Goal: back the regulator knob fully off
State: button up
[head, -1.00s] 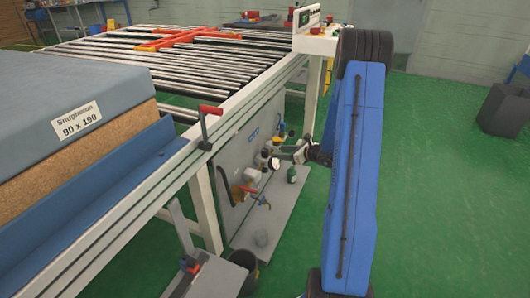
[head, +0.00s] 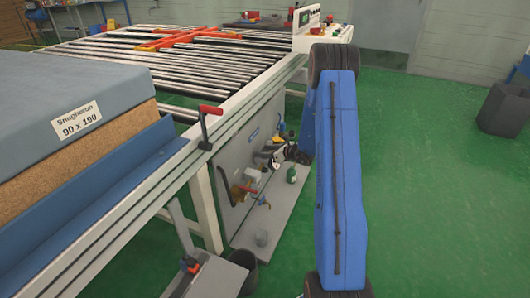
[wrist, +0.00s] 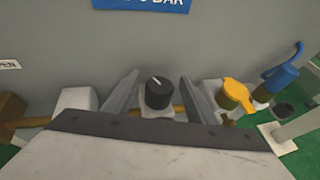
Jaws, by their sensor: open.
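The regulator knob (wrist: 159,93) is a round black knob with a white pointer line, on a pale body on the grey panel. In the wrist view it sits between the two fingers of my gripper (wrist: 158,92), which are open with a gap on each side of the knob. No contact with the knob shows. In the head view my gripper (head: 276,158) is at the grey panel (head: 232,170) under the conveyor's side. The knob is hidden there behind my gripper.
A yellow valve handle (wrist: 238,94) and a blue lever (wrist: 284,72) stand right of the knob. A brass pipe (wrist: 30,123) runs behind.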

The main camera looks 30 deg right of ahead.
jog(key=c, duration=1)
jog(key=shift+c, duration=0.2)
jog(key=shift+n+y, duration=0.3)
jog(key=shift+d+n+g+y, duration=0.1)
jog(key=shift+n+g+y, duration=0.9)
jog(key=shift+n+y, duration=0.15)
jog(key=shift+n+g+y, duration=1.75)
jog(key=shift+n+g, duration=0.35)
jog(key=shift+n, duration=0.25)
